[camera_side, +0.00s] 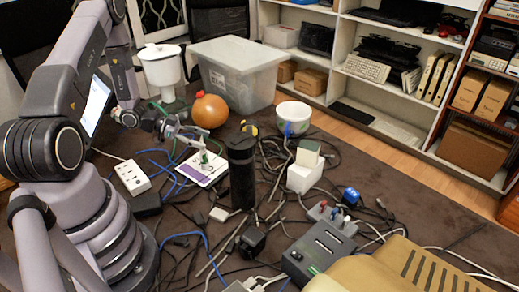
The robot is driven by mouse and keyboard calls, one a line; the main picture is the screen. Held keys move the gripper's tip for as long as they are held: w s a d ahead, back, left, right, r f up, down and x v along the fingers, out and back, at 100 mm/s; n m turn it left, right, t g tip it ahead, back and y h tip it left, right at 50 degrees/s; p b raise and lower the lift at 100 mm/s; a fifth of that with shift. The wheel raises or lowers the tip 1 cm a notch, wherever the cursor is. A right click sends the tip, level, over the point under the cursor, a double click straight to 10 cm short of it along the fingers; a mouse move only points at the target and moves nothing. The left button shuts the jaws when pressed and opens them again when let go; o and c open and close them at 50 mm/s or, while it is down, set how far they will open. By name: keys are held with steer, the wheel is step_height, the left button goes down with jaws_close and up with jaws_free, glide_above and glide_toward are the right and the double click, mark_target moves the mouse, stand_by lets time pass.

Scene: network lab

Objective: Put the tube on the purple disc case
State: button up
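The purple disc case (194,173) lies flat on the dark floor left of the middle, a pale case with a purple strip along its near edge. My gripper (203,150) points down over the far part of this case. A small whitish and green piece (204,158), which looks like the tube, shows at the fingertips, just above or touching the case. The picture is too small to tell whether the fingers are closed on it.
A tall black cylinder (241,172) stands right of the case, and an orange ball (209,111) sits behind my gripper. A white power strip (132,177) lies to the left. Cables cover much of the floor. A white bowl (294,117) stands farther right.

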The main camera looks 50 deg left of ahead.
steer(key=shift+o, duration=0.9)
steer(key=shift+r, duration=0.1)
steer(key=v, duration=0.7)
steer(key=w+a+r+y, duration=0.4)
steer(key=w+r+y, duration=0.3)
steer(key=w+r, duration=0.15)
steer(key=s+d+r+n+g+y, duration=0.1)
steer(key=d+r+n+y, duration=0.15)
steer(key=r, duration=0.45)
steer(key=s+d+r+n+y, duration=0.1)
steer(key=r+n+y, duration=0.1)
steer(key=r+y, duration=0.35)
steer(key=s+d+r+n+g+h, duration=0.1)
steer(key=s+d+r+n+h, duration=0.1)
steer(key=s+d, duration=0.7)
steer(key=s+d+r+n+g+h, duration=0.2)
steer(key=s+d+r, duration=0.3)
steer(key=s+d, duration=0.4)
steer(key=s+h, duration=0.1)
steer(key=s, duration=0.1)
steer(key=shift+s+r, duration=0.25)
steer(key=shift+s, duration=0.15)
